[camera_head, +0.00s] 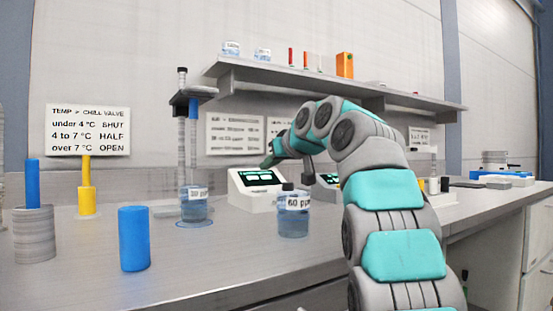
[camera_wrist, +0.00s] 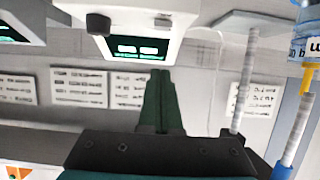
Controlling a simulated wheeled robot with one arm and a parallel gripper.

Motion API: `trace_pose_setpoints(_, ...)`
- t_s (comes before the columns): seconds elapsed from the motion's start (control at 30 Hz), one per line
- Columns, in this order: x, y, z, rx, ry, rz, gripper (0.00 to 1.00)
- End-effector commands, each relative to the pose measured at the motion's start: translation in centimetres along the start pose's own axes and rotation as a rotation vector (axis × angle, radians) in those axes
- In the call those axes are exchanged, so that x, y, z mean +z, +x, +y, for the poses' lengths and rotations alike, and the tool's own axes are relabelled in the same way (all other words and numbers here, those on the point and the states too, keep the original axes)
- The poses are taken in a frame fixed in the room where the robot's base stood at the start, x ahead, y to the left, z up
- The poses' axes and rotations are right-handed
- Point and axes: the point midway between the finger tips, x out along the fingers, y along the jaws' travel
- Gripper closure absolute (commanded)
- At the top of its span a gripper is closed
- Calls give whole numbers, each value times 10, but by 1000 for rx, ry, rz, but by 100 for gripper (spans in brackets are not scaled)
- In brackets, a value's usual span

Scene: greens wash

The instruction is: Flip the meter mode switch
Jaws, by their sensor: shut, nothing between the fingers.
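A white meter (camera_head: 250,200) with a lit dark green screen stands on the bench, left of centre in the head view. My gripper (camera_head: 267,163) is shut and empty, just above the meter's top edge. In the wrist view my gripper (camera_wrist: 160,72) points at the meter's screen (camera_wrist: 138,48). A dark rounded knob (camera_wrist: 98,23) and a small grey piece (camera_wrist: 163,21) show by that screen; I cannot tell which is the mode switch, or its position. Contact with the meter cannot be made out.
A bottle marked 60 (camera_head: 293,218) stands in front of the meter's right side. A bottle marked 30 (camera_head: 194,207) stands left under a stand. A second meter (camera_head: 327,190) is partly hidden behind my arm. A blue cylinder (camera_head: 134,238) stands front left. A shelf (camera_head: 300,80) runs above.

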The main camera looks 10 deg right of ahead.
Motion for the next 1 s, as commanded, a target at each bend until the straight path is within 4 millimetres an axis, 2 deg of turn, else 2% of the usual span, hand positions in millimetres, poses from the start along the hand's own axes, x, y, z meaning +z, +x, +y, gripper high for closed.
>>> trace_pose_setpoints(0.17,1,21,2,1,4,-3,100)
trace_pose_setpoints(0.63,29,26,1,0,4,-4,100)
trace_pose_setpoints(1.0,40,29,1,0,3,-2,100)
